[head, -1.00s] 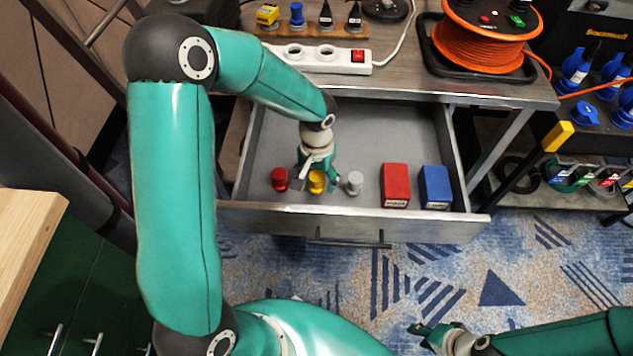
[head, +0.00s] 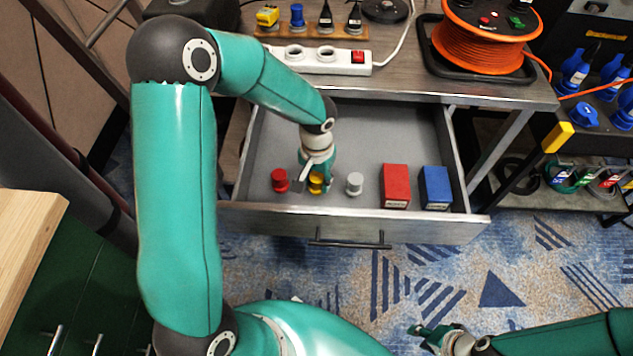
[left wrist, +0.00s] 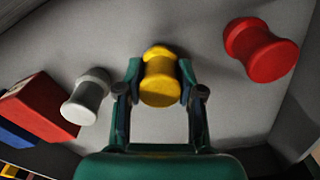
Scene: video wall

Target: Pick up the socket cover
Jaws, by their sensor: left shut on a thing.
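A yellow spool-shaped socket cover (head: 316,183) stands in the open drawer, partly hidden by my left gripper (head: 315,178). In the left wrist view the yellow cover (left wrist: 160,78) sits between the two fingers of my left gripper (left wrist: 161,82), which are shut on its sides. A red cover of like shape (head: 280,180) stands to the left of it, and a light grey one (head: 354,184) to the right. Both are clear of the fingers. My right gripper (head: 436,336) hangs low at the bottom right over the carpet; its fingers are too small to read.
The grey drawer (head: 400,130) also holds a red box (head: 395,185) and a blue box (head: 435,187) at its right. Its front wall (head: 350,225) is close to the covers. The workbench above carries a white power strip (head: 318,59) and an orange cable reel (head: 480,48).

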